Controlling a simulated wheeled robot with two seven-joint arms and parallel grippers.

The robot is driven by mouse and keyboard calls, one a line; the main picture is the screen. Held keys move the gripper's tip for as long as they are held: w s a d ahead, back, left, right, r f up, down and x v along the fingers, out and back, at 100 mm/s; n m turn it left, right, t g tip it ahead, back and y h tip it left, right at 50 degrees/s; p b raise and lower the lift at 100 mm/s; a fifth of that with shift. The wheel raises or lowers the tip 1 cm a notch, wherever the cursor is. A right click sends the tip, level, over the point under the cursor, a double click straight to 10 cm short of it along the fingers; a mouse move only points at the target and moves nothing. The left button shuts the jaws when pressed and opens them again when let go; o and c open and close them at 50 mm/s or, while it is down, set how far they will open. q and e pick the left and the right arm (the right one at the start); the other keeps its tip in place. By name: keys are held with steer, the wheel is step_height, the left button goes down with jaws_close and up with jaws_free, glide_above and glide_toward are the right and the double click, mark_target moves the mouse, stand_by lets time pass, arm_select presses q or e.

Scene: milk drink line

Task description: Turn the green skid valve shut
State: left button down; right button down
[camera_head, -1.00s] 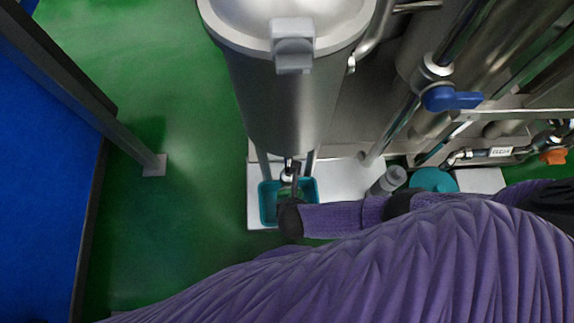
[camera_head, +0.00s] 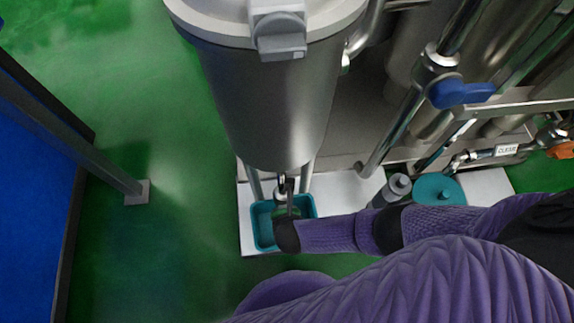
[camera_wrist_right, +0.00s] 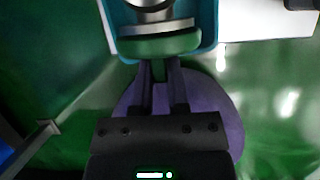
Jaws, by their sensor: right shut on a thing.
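The green valve handle (camera_wrist_right: 160,46) shows in the right wrist view as a flat green bar below a round metal fitting. It sits under the steel tank (camera_head: 270,110), above a teal tray (camera_head: 263,233). In the head view it is mostly hidden by my right gripper (camera_head: 286,205). In the right wrist view my right gripper (camera_wrist_right: 160,72) has its fingers close together, with the tips at the near edge of the handle, shut on it. My left gripper is in neither view.
A blue-handled valve (camera_head: 457,93) and pipes stand right of the tank. An orange handle (camera_head: 562,150) is at the far right. A grey cylinder (camera_head: 392,190) and a teal round object (camera_head: 438,188) stand right of the tray. Green floor is open at left.

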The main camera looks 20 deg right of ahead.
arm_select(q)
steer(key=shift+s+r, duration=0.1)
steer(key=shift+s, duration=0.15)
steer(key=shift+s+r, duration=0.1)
arm_select(e)
steer(key=shift+d, duration=0.15)
steer(key=shift+s+y, duration=0.1)
steer(key=shift+y, duration=0.3)
arm_select(q)
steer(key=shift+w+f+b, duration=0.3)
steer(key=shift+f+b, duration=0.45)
steer(key=shift+b, duration=0.05)
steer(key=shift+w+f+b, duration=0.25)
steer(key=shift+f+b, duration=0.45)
steer(key=shift+b, duration=0.1)
arm_select(e)
steer(key=shift+s+d+f+m+t+y, duration=0.1)
steer(key=shift+d+m+t+y, duration=0.2)
steer(key=shift+y, duration=0.6)
steer(key=shift+s+d+f+m+t+y, duration=0.2)
steer(key=shift+t+y, duration=0.25)
steer(key=shift+y, duration=0.45)
steer(key=shift+w+d+f+m+t+y, duration=0.1)
steer(key=shift+d+m+t+y, duration=0.2)
steer(key=shift+y, duration=0.6)
